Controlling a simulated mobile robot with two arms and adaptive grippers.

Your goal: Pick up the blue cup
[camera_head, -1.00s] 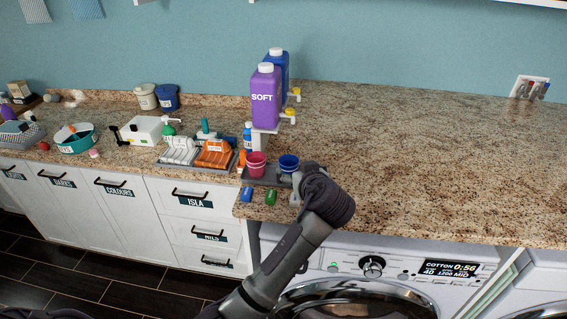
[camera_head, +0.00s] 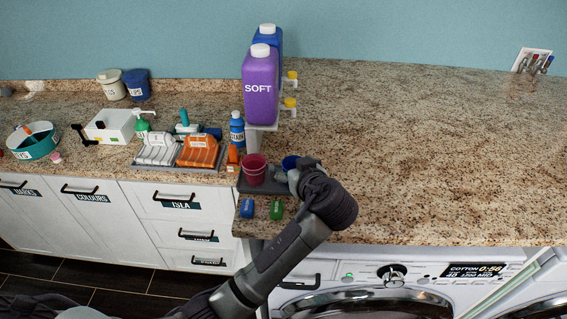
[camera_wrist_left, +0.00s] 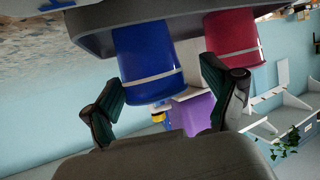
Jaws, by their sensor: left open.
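The blue cup (camera_head: 290,162) stands on a dark tray (camera_head: 249,187) on the granite counter, mostly hidden behind my left gripper in the head view. In the left wrist view the blue cup (camera_wrist_left: 147,58) appears upside down, with a pale band near its rim. My left gripper (camera_wrist_left: 168,92) is open, with its two dark green-padded fingers on either side of the cup's rim end; I cannot tell whether they touch it. A red cup (camera_head: 254,170) stands left of the blue cup and also shows in the wrist view (camera_wrist_left: 232,50). My right gripper is not in view.
A purple SOFT jug (camera_head: 260,88) and a blue jug stand on a raised stand behind the cups. Small blue (camera_head: 247,208) and green (camera_head: 277,209) items lie in front of the tray. The counter to the right is clear.

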